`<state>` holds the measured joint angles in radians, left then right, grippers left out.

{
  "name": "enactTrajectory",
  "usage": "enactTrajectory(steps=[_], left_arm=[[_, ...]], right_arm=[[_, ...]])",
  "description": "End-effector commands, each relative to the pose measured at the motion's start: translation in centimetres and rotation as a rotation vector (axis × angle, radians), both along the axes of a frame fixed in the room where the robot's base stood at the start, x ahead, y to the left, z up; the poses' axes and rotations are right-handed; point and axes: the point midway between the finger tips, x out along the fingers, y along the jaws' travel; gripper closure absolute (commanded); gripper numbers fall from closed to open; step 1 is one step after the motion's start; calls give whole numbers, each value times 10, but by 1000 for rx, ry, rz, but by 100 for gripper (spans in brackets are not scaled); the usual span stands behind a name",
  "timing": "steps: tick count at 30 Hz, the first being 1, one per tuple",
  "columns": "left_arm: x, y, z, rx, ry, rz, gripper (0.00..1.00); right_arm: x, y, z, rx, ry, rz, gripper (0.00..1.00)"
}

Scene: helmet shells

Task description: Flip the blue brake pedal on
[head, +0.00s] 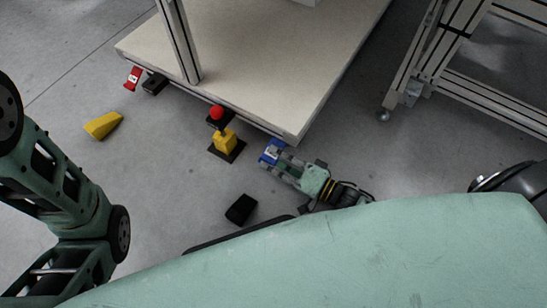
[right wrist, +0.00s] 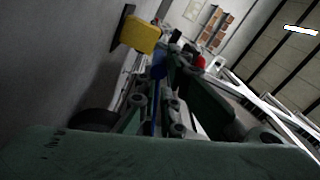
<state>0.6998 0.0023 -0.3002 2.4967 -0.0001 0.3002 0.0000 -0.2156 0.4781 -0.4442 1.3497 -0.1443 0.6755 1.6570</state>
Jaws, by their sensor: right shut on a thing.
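The blue brake pedal (head: 271,151) is at the front corner of the cream platform, close to its edge. It also shows as a blue strip (right wrist: 158,70) beside my fingers in the right wrist view. My right gripper (head: 273,157) is low at this corner, shut on the blue pedal, with its fingers covering part of it. The pedal's tilt and its mount are hard to make out. Links of my left arm come in at the left; my left gripper is not in view.
A yellow pedal box with a red button (head: 217,113) stands left of the blue pedal, on a dark plate. The cream platform (head: 280,85) is behind.

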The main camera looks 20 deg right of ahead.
Motion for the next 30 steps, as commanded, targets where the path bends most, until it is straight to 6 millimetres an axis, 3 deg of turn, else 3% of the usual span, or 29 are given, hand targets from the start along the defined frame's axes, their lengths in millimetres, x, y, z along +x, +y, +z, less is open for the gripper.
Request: enactTrajectory(steps=[7,17,18,24,30], left_arm=[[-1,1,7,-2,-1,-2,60],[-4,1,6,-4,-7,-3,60],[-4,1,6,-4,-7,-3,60],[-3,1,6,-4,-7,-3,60],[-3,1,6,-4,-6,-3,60]], right_arm=[[0,-1,-11,-136,-102,7,100],[-1,-2,-14,-158,-116,6,100],[-1,-2,-15,-158,-116,7,92],[0,-2,-14,-156,-114,6,75],[1,-3,-13,-153,-116,3,75]])
